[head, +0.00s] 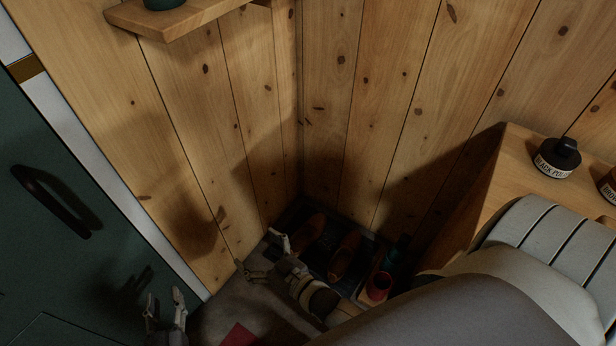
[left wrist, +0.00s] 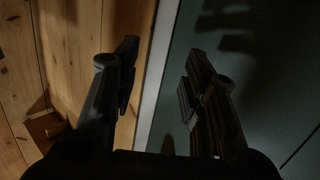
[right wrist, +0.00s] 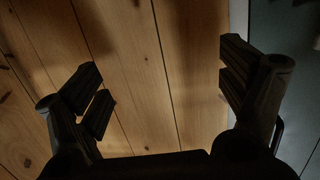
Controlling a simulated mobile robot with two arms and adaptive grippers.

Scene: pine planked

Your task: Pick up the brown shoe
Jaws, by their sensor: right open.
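Two brown shoes, one to the left (head: 311,231) and one to the right (head: 344,256), sit side by side on a dark mat (head: 325,242) in the shadowed corner. My right gripper (head: 262,255) is open and empty, in front of and left of the shoes in the head view. Its fingers (right wrist: 160,85) are spread before plank wall in the right wrist view, where no shoe shows. My left gripper (head: 165,297) is open and empty near the door, further left. Its spread fingers (left wrist: 158,80) face the wall and door frame in the left wrist view.
A red container (head: 378,287) and a dark bottle (head: 398,250) stand right of the shoes. A wooden top (head: 520,160) at right carries a black polish jar (head: 557,158). Plank walls close the corner. A green door (head: 60,260) is at left, and a shelf (head: 175,20) is above.

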